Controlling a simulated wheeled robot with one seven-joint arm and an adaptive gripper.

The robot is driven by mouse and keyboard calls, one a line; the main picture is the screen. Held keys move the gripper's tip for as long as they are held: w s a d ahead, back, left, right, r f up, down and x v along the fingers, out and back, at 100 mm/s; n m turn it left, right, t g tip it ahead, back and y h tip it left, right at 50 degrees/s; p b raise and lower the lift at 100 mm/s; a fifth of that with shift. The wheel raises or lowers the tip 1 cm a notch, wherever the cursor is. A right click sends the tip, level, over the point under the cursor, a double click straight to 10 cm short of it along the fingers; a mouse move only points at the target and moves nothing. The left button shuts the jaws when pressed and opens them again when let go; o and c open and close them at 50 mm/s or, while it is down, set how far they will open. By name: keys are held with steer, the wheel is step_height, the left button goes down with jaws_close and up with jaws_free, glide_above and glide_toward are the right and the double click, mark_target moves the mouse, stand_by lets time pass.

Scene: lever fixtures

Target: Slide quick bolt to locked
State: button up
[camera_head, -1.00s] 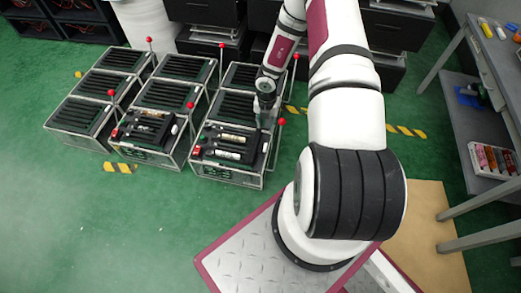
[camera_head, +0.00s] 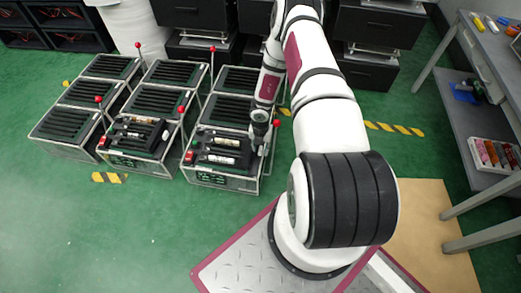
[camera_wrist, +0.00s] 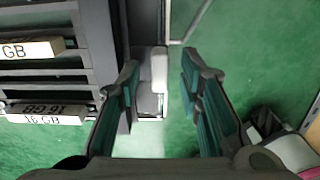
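My gripper (camera_head: 262,146) is at the right edge of the front right crate (camera_head: 222,180). In the wrist view my gripper (camera_wrist: 163,72) is open, with its two dark green-padded fingers apart. A small light-grey knob (camera_wrist: 159,70), which looks like the quick bolt's handle, shows between the fingertips, nearer the left finger. It sits beside the crate's dark slatted top, above a grey block (camera_wrist: 147,103). I cannot tell whether a finger touches it. My arm and gripper hide this spot in the head view, so the bolt's position is unclear.
Upright rods with red knobs (camera_head: 277,123) stand among the crates. A grey shelf table (camera_head: 470,110) is at the right.

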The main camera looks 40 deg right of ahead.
mark_target(248, 148)
steer(key=shift+f, duration=0.3)
jaws_close()
steer(key=shift+w+a+b, duration=0.3)
steer(key=shift+w+a, duration=0.55)
steer(key=shift+w, duration=0.25)
steer(key=shift+w+a+b, duration=0.25)
steer(key=shift+w+a, duration=0.6)
steer(key=shift+w, duration=0.25)
jaws_free()
